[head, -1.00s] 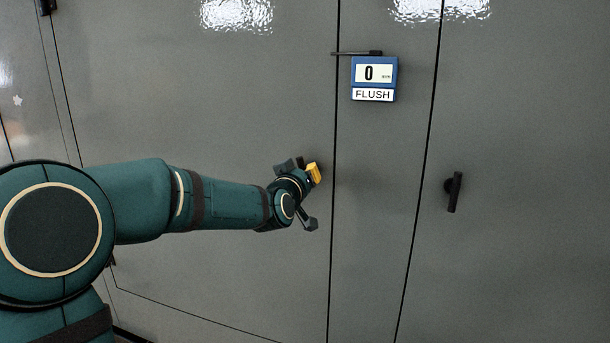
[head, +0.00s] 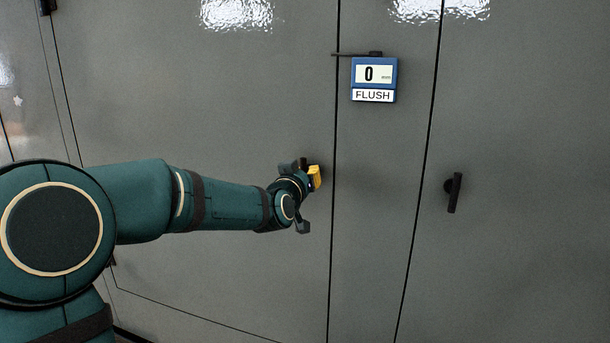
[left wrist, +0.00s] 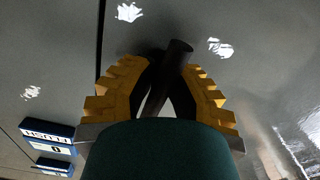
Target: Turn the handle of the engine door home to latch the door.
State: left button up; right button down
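The engine door (head: 200,100) is the large grey panel left of the vertical seam, and it looks level with the panel beside it. Its handle is a dark round bar (left wrist: 176,55) seen between the yellow fingers in the left wrist view. My left gripper (head: 308,174) is at the door's right edge, and it shows in the left wrist view (left wrist: 162,80) with a finger against each side of the bar, shut on it. The gripper hides most of the handle in the head view. My right gripper is in neither view.
A blue gauge (head: 374,79) above right of the gripper reads 0 and FLUSH; it also shows in the left wrist view (left wrist: 47,148). Another dark handle (head: 454,192) sits on the panel at the right. The panel surface around the gripper is clear.

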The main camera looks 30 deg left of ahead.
pick_arm(q)
jog(key=o, duration=0.5)
jog(key=v, duration=1.2)
